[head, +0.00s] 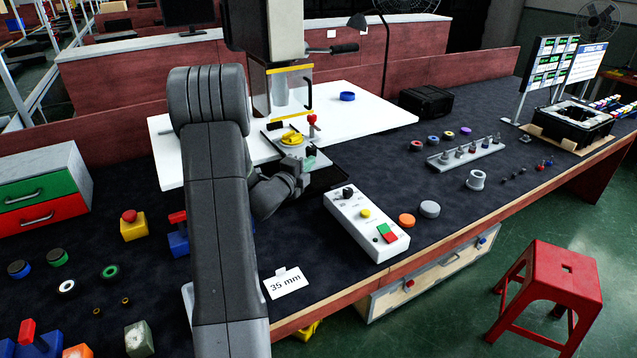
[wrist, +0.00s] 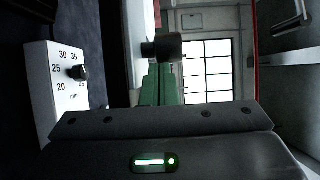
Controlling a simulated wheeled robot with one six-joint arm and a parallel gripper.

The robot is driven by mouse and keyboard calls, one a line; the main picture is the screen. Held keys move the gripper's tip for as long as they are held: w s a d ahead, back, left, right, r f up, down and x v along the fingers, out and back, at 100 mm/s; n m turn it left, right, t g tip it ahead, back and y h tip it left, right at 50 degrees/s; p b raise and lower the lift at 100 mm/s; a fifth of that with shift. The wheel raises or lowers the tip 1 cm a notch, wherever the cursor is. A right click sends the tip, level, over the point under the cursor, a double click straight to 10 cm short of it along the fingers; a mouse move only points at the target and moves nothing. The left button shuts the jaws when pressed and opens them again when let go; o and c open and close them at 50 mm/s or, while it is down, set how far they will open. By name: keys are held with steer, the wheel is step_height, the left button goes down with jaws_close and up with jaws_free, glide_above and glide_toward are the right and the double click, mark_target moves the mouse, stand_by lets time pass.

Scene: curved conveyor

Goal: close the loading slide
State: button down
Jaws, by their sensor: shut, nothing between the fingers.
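The loading slide (head: 273,146) is a grey plate at the foot of the press (head: 285,90). It carries a round yellow part (head: 292,138) and sticks out toward the front. A small red knob (head: 312,119) stands upright at its right side. My gripper (head: 310,162) is just in front of the slide, low and close to it; I cannot tell if they touch. In the wrist view, my gripper's green fingers (wrist: 160,86) are together and empty. A dark cylindrical piece (wrist: 168,47) lies just beyond the fingertips. My arm hides part of the slide's left surroundings.
The white control box (head: 366,222) with a dial and buttons stands right of my gripper. A yellow emergency-stop box (head: 133,229) is left of my arm. Orange and grey discs lie right of the control box.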

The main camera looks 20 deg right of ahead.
mark_target(295, 150)
steer(key=w, duration=0.2)
steer(key=w+b, duration=0.1)
steer(key=w, duration=0.5)
steer(key=shift+a+f, duration=0.1)
steer(key=shift+a, duration=0.2)
steer(key=shift+w+r, duration=0.1)
steer(key=shift+r, duration=0.15)
steer(key=shift+r, duration=0.1)
steer(key=shift+b, duration=0.35)
